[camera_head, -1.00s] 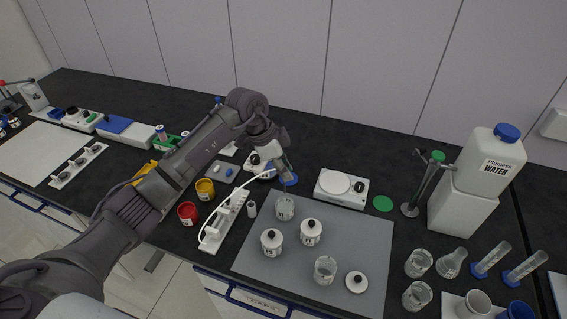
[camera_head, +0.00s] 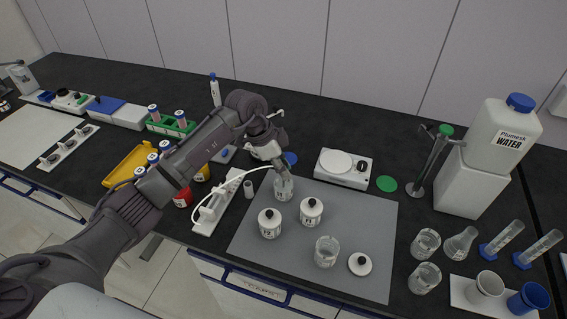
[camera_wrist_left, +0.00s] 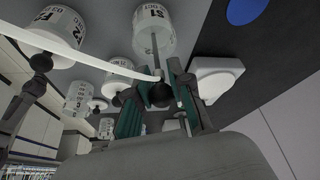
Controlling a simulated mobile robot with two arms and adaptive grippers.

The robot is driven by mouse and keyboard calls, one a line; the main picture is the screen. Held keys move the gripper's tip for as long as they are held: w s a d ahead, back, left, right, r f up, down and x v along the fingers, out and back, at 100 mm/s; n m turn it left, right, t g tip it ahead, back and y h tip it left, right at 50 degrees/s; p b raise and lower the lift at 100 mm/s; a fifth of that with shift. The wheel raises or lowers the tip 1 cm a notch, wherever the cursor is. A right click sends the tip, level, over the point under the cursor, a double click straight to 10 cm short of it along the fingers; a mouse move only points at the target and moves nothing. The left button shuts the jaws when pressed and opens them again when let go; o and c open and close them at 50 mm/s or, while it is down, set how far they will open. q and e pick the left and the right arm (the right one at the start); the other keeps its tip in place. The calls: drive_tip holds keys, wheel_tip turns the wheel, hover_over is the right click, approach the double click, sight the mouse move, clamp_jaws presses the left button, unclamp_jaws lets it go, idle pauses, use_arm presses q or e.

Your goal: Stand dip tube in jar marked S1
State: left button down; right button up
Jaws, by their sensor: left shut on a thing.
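The jar marked S1 (camera_head: 284,191) is a clear, open jar at the back left of the grey mat (camera_head: 350,215). Its label reads in the left wrist view (camera_wrist_left: 152,18). My left gripper (camera_head: 283,174) is right over the jar's mouth, shut on the dip tube. In the left wrist view, the dip tube (camera_wrist_left: 155,62) is a thin rod with a dark knob between my fingers (camera_wrist_left: 160,98). Its far end overlaps the jar mouth; I cannot tell how deep it reaches. A white hose (camera_head: 238,173) runs from it to the left. My right gripper is not in view.
Two lidded jars (camera_head: 270,223) (camera_head: 311,212) stand close in front of S1. A white strip (camera_head: 217,205) stands left, a scale (camera_head: 343,168) behind right. The mat's right side is clear.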

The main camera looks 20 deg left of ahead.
use_arm(q)
drive_tip(key=shift+f, duration=0.5)
drive_tip(key=shift+c, duration=2.4)
unclamp_jaws()
drive_tip(key=shift+r, duration=0.1)
wheel_tip(320, 180, up, 7)
drive_tip(key=p, duration=0.6)
drive_tip(key=shift+p, duration=0.4)
